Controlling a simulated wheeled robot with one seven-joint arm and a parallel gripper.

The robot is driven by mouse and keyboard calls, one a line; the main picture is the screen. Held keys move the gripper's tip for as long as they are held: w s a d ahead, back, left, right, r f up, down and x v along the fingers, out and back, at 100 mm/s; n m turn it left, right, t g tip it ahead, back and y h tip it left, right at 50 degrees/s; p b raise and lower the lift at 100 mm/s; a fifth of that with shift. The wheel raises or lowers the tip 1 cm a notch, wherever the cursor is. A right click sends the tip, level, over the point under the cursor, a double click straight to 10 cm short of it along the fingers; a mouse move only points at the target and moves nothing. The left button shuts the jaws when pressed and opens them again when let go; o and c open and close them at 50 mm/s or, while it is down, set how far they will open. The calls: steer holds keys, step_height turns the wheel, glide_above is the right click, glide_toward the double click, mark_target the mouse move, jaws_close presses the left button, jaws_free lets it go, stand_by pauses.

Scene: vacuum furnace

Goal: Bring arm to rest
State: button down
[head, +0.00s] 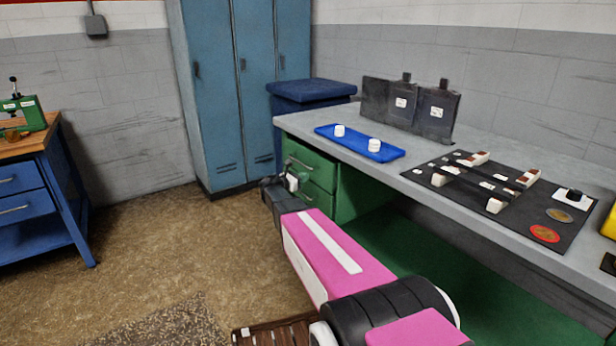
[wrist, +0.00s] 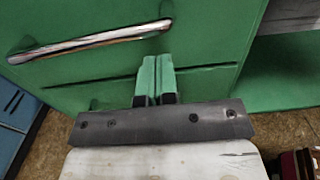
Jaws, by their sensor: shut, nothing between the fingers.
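My gripper (wrist: 156,80) shows in the wrist view with its two green fingers together and nothing between them. It faces the green drawer front of the workbench (wrist: 215,40), with a metal handle (wrist: 90,42) to its upper left. Whether the fingertips touch the drawer front I cannot tell. In the head view my pink arm reaches forward and low beside the bench, and its end is by the green drawers (head: 308,180). The fingertips are hard to make out there.
The grey benchtop (head: 300,122) holds a blue tray (head: 335,142) with two white pieces, dark upright panels (head: 415,103) and a black mat (head: 480,212) with several parts. Blue lockers (head: 245,90) stand behind. A blue workbench (head: 35,195) is at left. The brown floor (head: 160,240) between is clear.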

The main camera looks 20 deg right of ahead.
steer(key=v, duration=0.9)
steer(key=s+d+f+m+g+y, duration=0.1)
steer(key=s+f+m+g+y, duration=0.1)
steer(key=s+f+m+y, duration=0.45)
steer(key=s+d+f+m+g+y, duration=0.1)
steer(key=s+d+f+m+g, duration=0.2)
steer(key=s, duration=0.7)
steer(key=s+a+f+m+y, duration=0.2)
steer(key=s+a+m+y, duration=0.6)
steer(key=s+m, duration=0.4)
steer(key=shift+s+a+g+y, duration=0.3)
steer(key=shift+s+a+y, duration=0.1)
steer(key=shift+s+y, duration=0.45)
